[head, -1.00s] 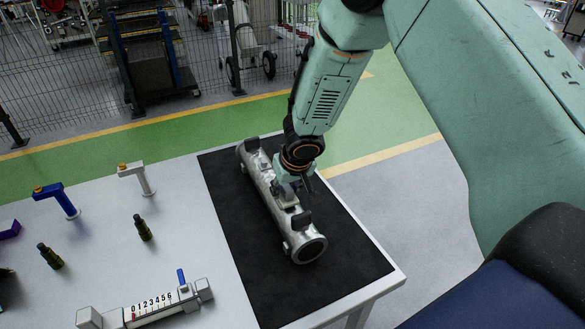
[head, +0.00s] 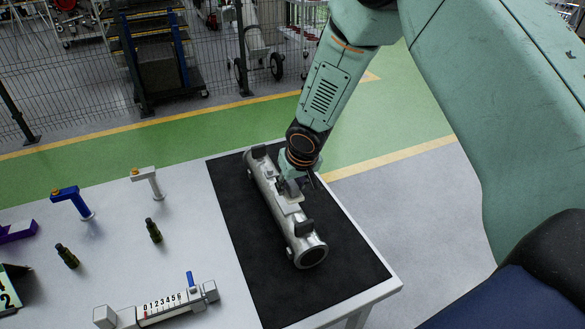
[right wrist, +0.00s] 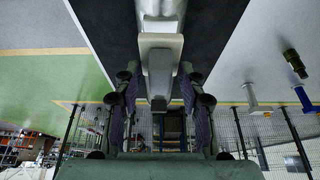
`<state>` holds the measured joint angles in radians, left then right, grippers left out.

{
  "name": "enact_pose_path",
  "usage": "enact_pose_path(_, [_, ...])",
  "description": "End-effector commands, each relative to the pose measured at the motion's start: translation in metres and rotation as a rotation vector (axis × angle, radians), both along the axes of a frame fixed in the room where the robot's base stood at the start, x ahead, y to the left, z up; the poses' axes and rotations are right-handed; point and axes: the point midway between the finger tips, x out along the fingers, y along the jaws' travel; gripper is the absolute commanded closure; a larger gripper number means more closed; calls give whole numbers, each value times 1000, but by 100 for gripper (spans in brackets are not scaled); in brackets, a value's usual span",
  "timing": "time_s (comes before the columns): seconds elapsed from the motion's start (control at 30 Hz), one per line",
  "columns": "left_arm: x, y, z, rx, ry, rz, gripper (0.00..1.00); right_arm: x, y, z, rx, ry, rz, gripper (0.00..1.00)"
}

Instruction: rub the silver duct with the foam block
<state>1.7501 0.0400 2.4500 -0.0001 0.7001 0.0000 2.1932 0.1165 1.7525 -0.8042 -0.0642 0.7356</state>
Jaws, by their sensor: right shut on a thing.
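The silver duct (head: 271,198) lies lengthwise on the black mat (head: 345,262), with dark saddle-like pieces near both ends. My right gripper (head: 291,187) points down over the middle of the duct. It is shut on the foam block (head: 290,207), a pale grey slab with a darker grip part on top. The block sits at the duct's upper surface and looks to be touching it. In the right wrist view the block (right wrist: 160,44) is between the fingers, with part of the duct (right wrist: 160,8) beyond it. My left gripper is not in view.
On the white table (head: 110,262) left of the mat stand a white-headed post (head: 150,181), a blue-headed post (head: 74,201), two dark green bottle-like pieces (head: 153,230) and a numbered gauge (head: 163,306). The table edge is right of the mat.

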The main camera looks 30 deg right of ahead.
Motion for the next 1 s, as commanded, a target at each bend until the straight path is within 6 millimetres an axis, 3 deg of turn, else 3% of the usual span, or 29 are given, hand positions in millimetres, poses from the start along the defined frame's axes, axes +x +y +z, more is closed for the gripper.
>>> enact_pose_path(0.1, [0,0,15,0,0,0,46,-1,0,16,-1,-1,2,85])
enact_pose_path(0.3, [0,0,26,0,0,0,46,-2,1,29,0,-1,1,85])
enact_pose_path(1.0, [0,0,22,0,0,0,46,-4,5,24,-1,-3,19,85])
